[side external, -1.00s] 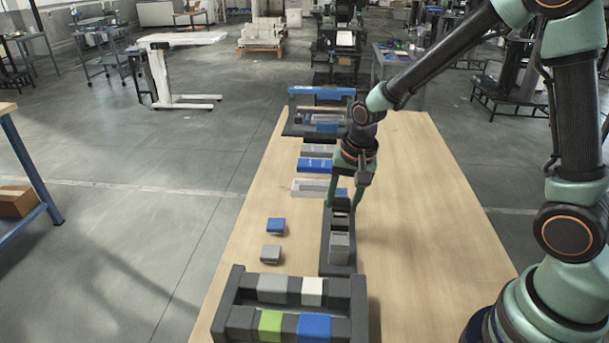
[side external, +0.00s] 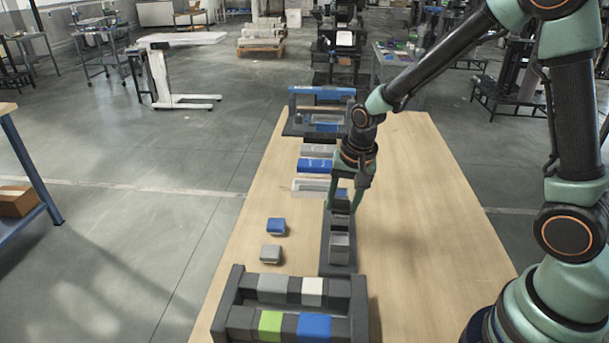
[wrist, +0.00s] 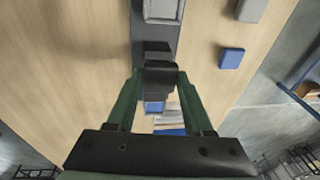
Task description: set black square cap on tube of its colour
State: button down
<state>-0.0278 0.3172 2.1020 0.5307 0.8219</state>
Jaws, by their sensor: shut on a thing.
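My gripper (side external: 343,206) is shut on the black square cap (side external: 341,207), which sits between its green fingertips; the cap also shows in the wrist view (wrist: 160,76). It is over the far part of a dark holder (side external: 325,258). The black tube (side external: 341,221) shows just below and in front of the cap in the side view. I cannot tell whether cap and tube touch. A grey tube (side external: 339,246) stands nearer in the same holder and also shows at the top of the wrist view (wrist: 162,10).
A blue cap (side external: 276,227) and a grey cap (side external: 271,253) lie left of the holder. A dark rack (side external: 232,290) with several coloured blocks stands at the front. Flat grey and blue pieces (side external: 315,166) lie behind. The table's right side is clear.

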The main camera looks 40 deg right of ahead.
grip_release()
dwell(0.4)
jog(key=shift+r, duration=3.75)
